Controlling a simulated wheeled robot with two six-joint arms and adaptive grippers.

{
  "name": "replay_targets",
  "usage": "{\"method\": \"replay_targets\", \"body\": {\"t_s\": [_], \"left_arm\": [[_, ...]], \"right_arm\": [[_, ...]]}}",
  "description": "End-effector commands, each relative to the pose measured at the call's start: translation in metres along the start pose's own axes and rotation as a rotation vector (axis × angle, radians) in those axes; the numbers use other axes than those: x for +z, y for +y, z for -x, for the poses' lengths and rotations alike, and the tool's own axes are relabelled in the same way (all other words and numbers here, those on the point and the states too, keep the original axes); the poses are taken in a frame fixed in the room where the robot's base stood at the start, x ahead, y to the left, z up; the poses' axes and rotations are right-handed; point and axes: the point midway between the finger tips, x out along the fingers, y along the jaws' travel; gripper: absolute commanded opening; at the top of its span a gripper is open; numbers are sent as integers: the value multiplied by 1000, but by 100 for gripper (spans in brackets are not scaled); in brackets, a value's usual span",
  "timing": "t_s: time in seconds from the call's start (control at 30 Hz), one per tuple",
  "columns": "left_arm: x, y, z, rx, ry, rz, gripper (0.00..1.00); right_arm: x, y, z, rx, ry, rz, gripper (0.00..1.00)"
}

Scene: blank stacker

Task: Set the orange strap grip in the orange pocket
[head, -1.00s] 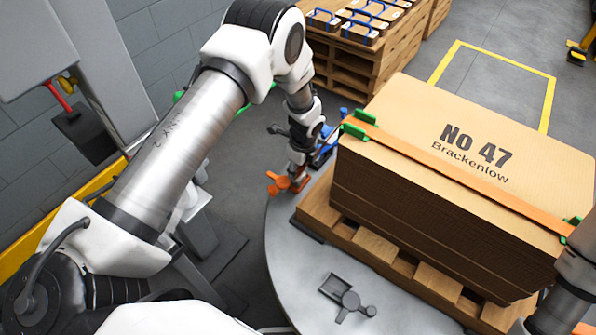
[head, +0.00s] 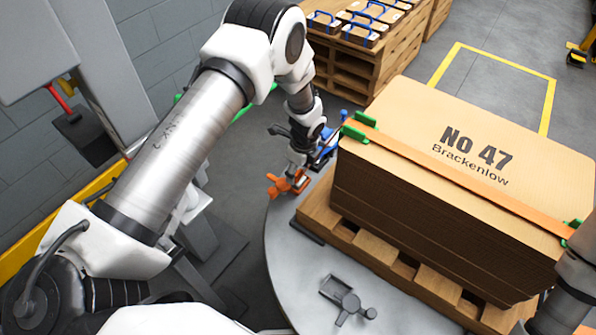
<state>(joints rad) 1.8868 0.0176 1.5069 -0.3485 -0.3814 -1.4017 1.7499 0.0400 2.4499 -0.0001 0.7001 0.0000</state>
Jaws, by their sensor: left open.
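An orange piece (head: 287,185) sits at the far left edge of the round grey turntable. At this size I cannot tell the orange strap grip from the orange pocket there, or whether one is inside the other. My left gripper (head: 299,173) reaches down right at this orange piece, and its fingers are small and partly hidden. It is open, and I cannot tell whether it touches the orange piece. My right gripper is out of view; only part of that arm shows at the right edge.
A blue piece (head: 327,148) is just behind my left gripper. A strapped cardboard stack (head: 440,210) with green corner pieces stands on a wooden pallet (head: 372,243) to the right. A grey holder (head: 345,297) lies on the turntable (head: 295,270), whose front left is otherwise clear.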

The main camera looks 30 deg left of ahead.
Motion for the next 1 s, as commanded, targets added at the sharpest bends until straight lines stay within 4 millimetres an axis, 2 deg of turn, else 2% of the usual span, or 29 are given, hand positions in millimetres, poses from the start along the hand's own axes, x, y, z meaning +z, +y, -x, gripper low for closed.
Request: {"method": "replay_targets", "body": {"t_s": [0.1,0.3,0.4,0.5,0.77,0.83,0.87,0.93,0.97,1.0], "left_arm": [[1,-2,34,-5,-1,0,66],[0,-1,84,-3,-1,0,66],[0,-1,99,-3,-1,-1,66],[0,0,105,-1,0,0,66],[0,0,105,-1,0,1,66],[-2,5,100,7,6,13,66],[-4,11,94,14,11,28,66],[-13,37,70,48,34,95,66],[-18,54,57,67,47,142,66],[-27,82,38,99,65,222,66]], "right_arm": [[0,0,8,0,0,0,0],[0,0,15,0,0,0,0],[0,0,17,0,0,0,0],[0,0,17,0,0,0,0],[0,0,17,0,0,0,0],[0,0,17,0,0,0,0],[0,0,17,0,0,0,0],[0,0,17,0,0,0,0],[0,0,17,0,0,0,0],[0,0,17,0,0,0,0]]}}
